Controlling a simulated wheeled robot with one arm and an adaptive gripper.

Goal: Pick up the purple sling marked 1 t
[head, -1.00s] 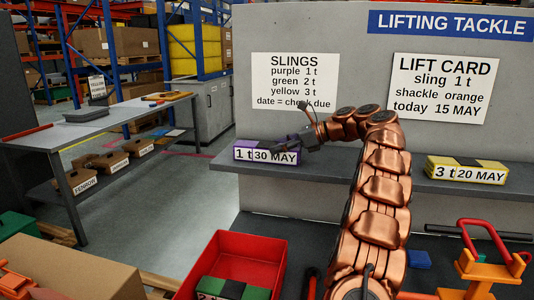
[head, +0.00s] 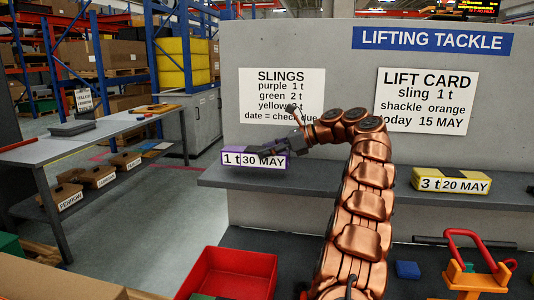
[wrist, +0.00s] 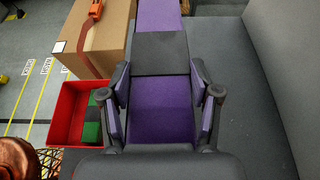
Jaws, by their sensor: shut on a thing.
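The purple sling (head: 237,159) is a block-like bundle with a label reading "1 t 30 MAY" and a dark band. It is at the left end of the grey shelf (head: 330,184). My gripper (head: 277,152) reaches it from above and is shut on it. In the wrist view the purple sling (wrist: 160,108) lies between the two finger pads, which press on its sides. I cannot tell whether its underside touches the shelf.
A yellow sling (head: 452,180) marked 3 t 20 MAY lies farther right on the shelf. A red bin (head: 240,260) stands below. In the wrist view a green thing (wrist: 92,131) lies in it. An orange-and-red tool (head: 475,275) is at lower right. A workbench (head: 90,140) stands left.

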